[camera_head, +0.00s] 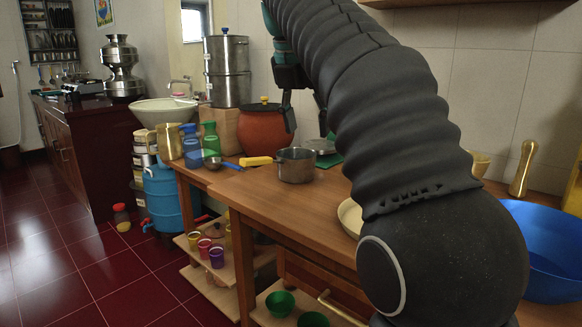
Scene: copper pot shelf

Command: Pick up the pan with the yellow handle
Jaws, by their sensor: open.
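The pan (297,168) is a small grey metal saucepan with a yellow handle (256,161) that points left. It stands upright on the wooden table (250,190), near the table's front edge. My gripper (308,130) hangs above and slightly behind the pan in the picture, with its dark fingers apart and pointing down. It looks empty and not touching the pan. My dark arm covers part of the table to the right.
A terracotta pot (264,134) with a dark lid stands behind the pan. A ladle (219,163), a green bottle (210,138) and a gold jar (169,143) are to its left. A blue bowl (545,250) is far right.

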